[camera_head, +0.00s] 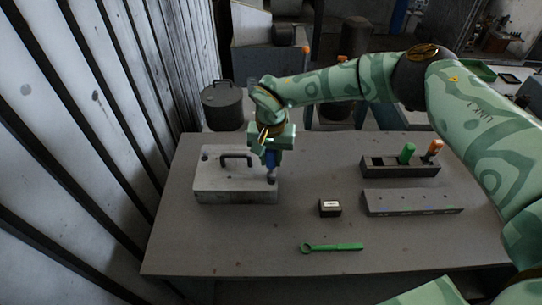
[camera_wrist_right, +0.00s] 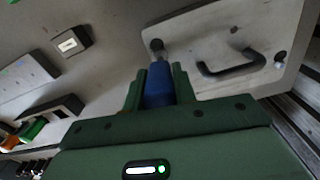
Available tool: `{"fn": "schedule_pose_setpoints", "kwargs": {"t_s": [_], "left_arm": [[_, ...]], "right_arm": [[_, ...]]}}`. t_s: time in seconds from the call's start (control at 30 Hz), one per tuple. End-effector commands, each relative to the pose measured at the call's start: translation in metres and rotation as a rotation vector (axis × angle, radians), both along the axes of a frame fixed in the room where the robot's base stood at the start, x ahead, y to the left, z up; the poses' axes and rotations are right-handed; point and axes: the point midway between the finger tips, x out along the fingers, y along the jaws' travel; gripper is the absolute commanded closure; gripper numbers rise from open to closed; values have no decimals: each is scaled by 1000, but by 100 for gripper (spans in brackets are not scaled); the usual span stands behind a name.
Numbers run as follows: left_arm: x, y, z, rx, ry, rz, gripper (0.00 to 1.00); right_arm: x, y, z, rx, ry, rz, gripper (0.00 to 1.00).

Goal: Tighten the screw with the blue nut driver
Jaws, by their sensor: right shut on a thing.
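The blower housing (camera_head: 225,190) is a grey box with a dark bar handle, at the left of the table. My right gripper (camera_head: 270,150) is above its right front part, shut on the blue nut driver (camera_head: 270,161). The driver points down, its tip at a screw (camera_head: 271,181) near the housing's corner. In the right wrist view the blue handle (camera_wrist_right: 158,90) sits between the two green fingers. The metal shaft reaches toward the dark screw head (camera_wrist_right: 156,44); whether it is fully seated I cannot tell. My left gripper is not in view.
A dark rack (camera_head: 378,171) holds a green driver (camera_head: 407,153) and an orange driver (camera_head: 433,150). A grey block (camera_head: 410,204) lies before it. A small dark box (camera_head: 330,208) and green wrench (camera_head: 333,247) lie mid-table. A dark pot (camera_head: 222,106) stands behind. The left front is clear.

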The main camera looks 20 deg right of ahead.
Motion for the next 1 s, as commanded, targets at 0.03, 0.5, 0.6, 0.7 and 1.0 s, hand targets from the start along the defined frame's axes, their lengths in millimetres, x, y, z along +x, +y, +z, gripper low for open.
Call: {"fn": "schedule_pose_setpoints", "kwargs": {"t_s": [0.03,0.5,0.6,0.7,1.0], "left_arm": [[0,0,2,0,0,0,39],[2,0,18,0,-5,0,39],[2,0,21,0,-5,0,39],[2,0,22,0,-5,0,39],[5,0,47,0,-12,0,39]], "right_arm": [[0,0,3,1,-1,0,100],[0,0,26,1,-1,1,100],[0,0,29,1,-1,1,100],[0,0,31,1,0,1,100],[0,0,65,0,-2,0,100]]}}
